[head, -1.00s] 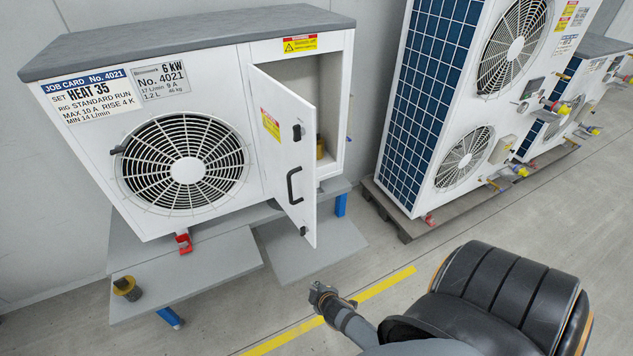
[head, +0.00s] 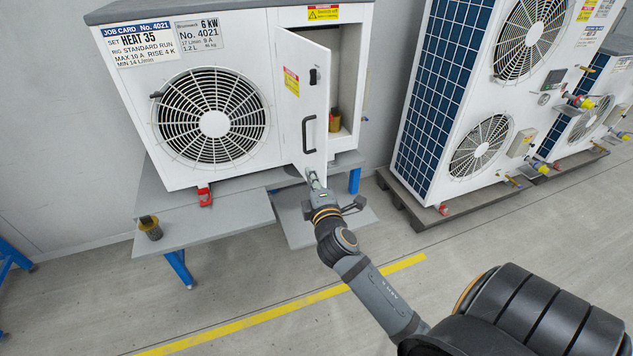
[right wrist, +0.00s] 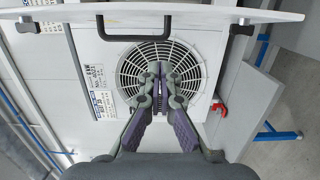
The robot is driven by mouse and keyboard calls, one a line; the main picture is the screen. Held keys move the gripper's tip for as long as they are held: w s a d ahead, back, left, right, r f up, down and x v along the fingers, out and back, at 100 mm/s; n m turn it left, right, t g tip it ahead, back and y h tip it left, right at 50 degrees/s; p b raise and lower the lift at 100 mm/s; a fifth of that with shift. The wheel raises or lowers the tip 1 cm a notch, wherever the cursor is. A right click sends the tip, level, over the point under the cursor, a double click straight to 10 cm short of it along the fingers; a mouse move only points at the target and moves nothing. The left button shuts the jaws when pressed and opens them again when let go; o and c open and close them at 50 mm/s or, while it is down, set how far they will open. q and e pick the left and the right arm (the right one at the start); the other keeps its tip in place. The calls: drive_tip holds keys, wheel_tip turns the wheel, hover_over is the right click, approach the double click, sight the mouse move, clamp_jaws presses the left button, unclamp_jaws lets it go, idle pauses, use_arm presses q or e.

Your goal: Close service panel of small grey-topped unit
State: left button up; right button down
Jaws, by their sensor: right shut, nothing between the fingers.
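The small grey-topped unit (head: 283,95) is a white box with a round fan grille, on a grey bench. Its service panel (head: 303,110) is a white door with a black bar handle, swung open. Behind it the compartment (head: 345,75) shows, with a brass-coloured part (head: 335,119) inside. My right gripper (head: 312,178) is at the panel's lower edge in the head view; whether it touches cannot be told. In the right wrist view the right gripper (right wrist: 159,68) is shut and empty, with the panel (right wrist: 190,16) across the top. My left gripper is not in view.
A grey bench (head: 210,215) with blue legs carries the unit; a brass-and-black part (head: 150,228) sits at its left. A tall white two-fan unit (head: 470,110) stands on a pallet to the right. Open floor with a yellow line (head: 290,305) lies in front.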

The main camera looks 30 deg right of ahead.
sight(320, 161)
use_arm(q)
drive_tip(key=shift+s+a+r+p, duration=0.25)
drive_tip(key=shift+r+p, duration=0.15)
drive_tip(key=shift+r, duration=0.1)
use_arm(e)
drive_tip(key=shift+w+d+f, duration=0.1)
drive_tip(key=shift+w+d, duration=1)
drive_tip(key=shift+d, duration=0.3)
drive_tip(key=shift+w+d, duration=1.05)
drive_tip(key=shift+d, duration=0.35)
